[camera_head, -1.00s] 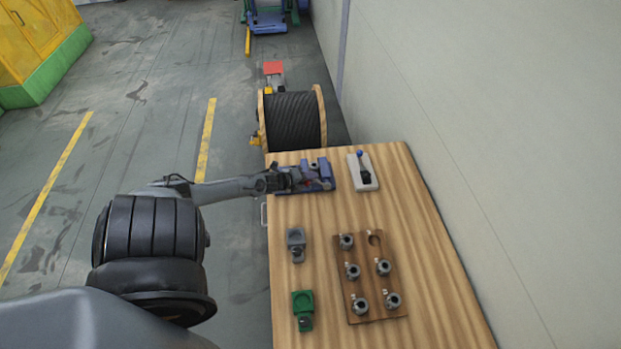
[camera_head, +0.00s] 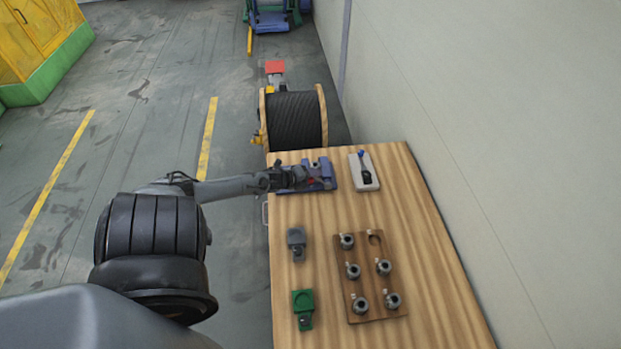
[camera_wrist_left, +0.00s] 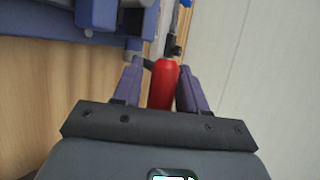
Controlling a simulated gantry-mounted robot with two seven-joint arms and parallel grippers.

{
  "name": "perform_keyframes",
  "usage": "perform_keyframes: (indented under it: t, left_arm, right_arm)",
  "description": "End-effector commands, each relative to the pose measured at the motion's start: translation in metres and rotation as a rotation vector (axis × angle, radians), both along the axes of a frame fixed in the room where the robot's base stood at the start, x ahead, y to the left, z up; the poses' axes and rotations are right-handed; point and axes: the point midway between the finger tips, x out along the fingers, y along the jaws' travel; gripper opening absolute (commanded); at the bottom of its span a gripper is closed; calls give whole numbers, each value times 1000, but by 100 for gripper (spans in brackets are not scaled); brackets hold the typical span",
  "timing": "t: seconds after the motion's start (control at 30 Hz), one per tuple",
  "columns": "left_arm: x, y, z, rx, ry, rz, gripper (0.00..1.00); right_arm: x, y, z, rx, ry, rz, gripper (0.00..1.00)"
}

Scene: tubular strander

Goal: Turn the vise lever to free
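The blue vise (camera_head: 324,167) stands at the table's far left corner; part of it shows top left in the left wrist view (camera_wrist_left: 60,20). Its lever has a red handle (camera_wrist_left: 163,85), which lies between the purple fingers of my left gripper (camera_wrist_left: 160,88). The right finger looks against the handle; a narrow gap seems to show beside the left finger, so a firm grip cannot be made out. In the head view my left gripper (camera_head: 298,178) reaches over the vise's near left side and hides part of it. My right gripper is not in view.
A white fixture with a blue-tipped lever (camera_head: 366,182) stands right of the vise. A grey block (camera_head: 296,239), a green block (camera_head: 303,302) and a brown board with several metal parts (camera_head: 366,296) lie nearer. A cable reel (camera_head: 294,122) stands behind the wooden table (camera_head: 430,300).

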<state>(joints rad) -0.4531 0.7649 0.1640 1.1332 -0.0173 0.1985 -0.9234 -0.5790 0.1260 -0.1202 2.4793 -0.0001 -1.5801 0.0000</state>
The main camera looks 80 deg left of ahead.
Motion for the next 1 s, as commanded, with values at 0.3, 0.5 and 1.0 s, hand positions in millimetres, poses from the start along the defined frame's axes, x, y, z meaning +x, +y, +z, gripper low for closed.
perform_keyframes:
  t: [0.3,0.5,1.0]
  left_arm:
    - [-2,-2,3,1,-3,-3,36]
    - [-18,-7,10,-1,2,-3,36]
    - [-77,-25,42,-1,4,0,36]
  right_arm:
    - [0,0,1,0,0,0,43]
    - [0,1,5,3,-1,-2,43]
    - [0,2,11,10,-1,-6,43]
